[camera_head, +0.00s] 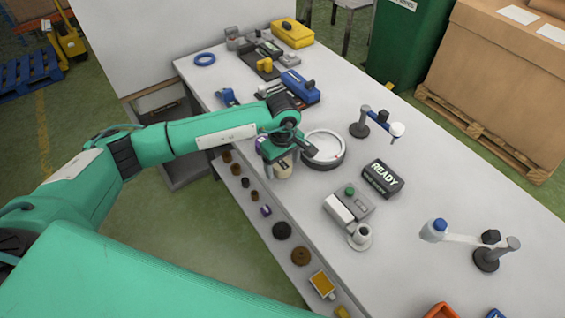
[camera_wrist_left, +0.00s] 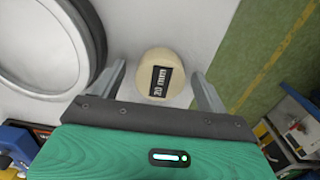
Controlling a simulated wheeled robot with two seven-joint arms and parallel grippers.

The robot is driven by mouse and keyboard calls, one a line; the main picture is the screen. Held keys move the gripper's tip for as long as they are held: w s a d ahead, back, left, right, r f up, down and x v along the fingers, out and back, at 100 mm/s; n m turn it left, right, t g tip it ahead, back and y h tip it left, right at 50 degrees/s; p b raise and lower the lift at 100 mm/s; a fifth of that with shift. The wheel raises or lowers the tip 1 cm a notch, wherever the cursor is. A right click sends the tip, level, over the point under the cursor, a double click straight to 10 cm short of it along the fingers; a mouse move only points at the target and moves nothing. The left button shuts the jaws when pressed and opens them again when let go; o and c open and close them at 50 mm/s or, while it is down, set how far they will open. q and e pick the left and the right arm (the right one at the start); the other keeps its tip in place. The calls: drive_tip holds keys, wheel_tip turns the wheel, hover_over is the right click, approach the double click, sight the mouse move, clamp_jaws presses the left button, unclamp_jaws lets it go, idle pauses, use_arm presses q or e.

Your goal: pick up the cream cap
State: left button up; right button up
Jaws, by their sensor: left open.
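The cream cap (camera_wrist_left: 171,60) is a round cream piece with a black "20 mm" label on top, in the left wrist view. It stands on the pale table near its edge. My left gripper (camera_wrist_left: 158,78) is open, with one finger on each side of the cap; a gap shows at the left finger, and the right finger is close to it. In the head view the left gripper (camera_head: 281,158) is over the cap (camera_head: 283,170), which is partly hidden beneath it. My right gripper is not in view.
A white ring-shaped turntable (camera_head: 323,161) stands just right of the gripper. A READY display (camera_head: 383,178), a grey control box (camera_head: 345,207) and a post stand (camera_head: 360,129) are farther right. A lower shelf (camera_head: 270,216) with several small parts runs along the table's near side.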

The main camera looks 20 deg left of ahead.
use_arm(q)
drive_tip(key=shift+f, duration=0.25)
drive_tip(key=c, duration=1)
drive_tip(key=shift+c, duration=0.3)
drive_tip(key=shift+r, duration=0.15)
